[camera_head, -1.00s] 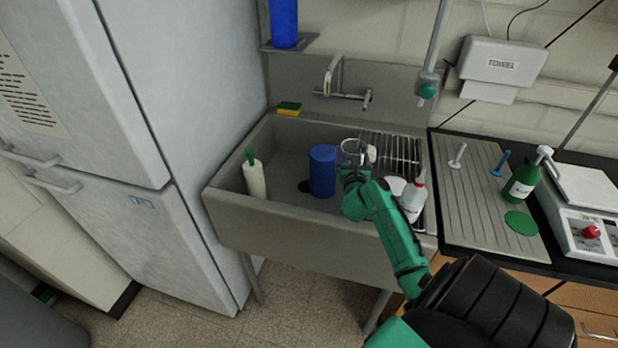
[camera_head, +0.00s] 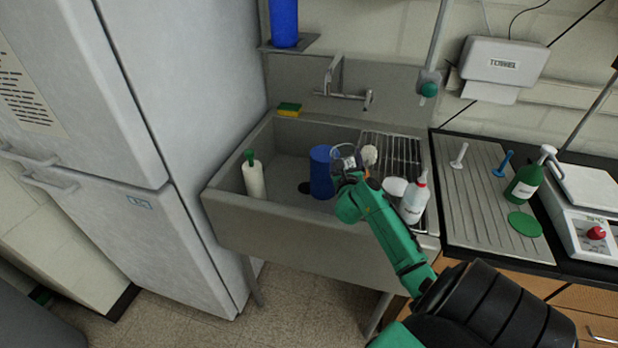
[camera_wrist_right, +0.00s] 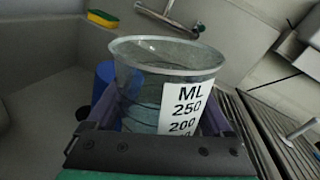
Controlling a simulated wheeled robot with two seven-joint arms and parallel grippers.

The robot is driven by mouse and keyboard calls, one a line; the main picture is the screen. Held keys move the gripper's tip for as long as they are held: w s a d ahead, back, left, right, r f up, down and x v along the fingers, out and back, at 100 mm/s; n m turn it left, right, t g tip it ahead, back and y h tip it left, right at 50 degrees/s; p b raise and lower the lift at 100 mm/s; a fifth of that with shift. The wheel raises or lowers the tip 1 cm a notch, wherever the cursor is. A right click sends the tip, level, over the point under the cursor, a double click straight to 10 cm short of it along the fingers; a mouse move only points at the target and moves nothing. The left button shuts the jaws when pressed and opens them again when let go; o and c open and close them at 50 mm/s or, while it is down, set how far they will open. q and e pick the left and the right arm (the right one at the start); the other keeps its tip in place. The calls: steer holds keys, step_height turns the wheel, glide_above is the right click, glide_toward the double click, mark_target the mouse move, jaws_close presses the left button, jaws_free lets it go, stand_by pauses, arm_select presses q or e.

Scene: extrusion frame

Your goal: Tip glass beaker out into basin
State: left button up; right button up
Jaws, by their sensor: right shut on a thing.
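The clear glass beaker (camera_head: 344,159) is over the basin (camera_head: 232,207), beside the blue cylinder. In the right wrist view the beaker (camera_wrist_right: 167,75) shows its open rim and a white label reading ML 250 and 200. My right gripper (camera_head: 349,169) is shut on it, with a finger on each side in the right wrist view (camera_wrist_right: 165,118). The beaker looks tilted in the head view. I cannot tell what is in it. My left gripper is not in view.
A blue cylinder (camera_head: 321,173), a white bottle with green top (camera_head: 254,179) and a wire rack (camera_head: 404,150) are in the basin area. A red-capped bottle (camera_head: 414,203) stands right of my forearm. A tap (camera_head: 342,95) is on the back wall.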

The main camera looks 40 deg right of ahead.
steer(key=shift+w+a+f+n, duration=0.15)
steer(key=shift+n, duration=0.15)
steer(key=shift+w+a+f+n+g+b, duration=0.25)
steer(key=shift+w+f+n+b, duration=0.1)
steer(key=shift+n+b, duration=0.9)
steer(key=shift+w+a+f+n+g+b, duration=0.3)
steer(key=shift+n+b, duration=0.5)
steer(key=shift+n, duration=0.9)
steer(key=shift+w+a+f+n+g+b, duration=0.25)
steer(key=shift+w+f+n+b, duration=0.1)
steer(key=shift+n+b, duration=0.9)
steer(key=shift+n, duration=0.4)
steer(key=shift+w+a+r+n+h+p, duration=0.2)
steer(key=shift+n+h+p, duration=0.1)
steer(key=shift+p, duration=0.55)
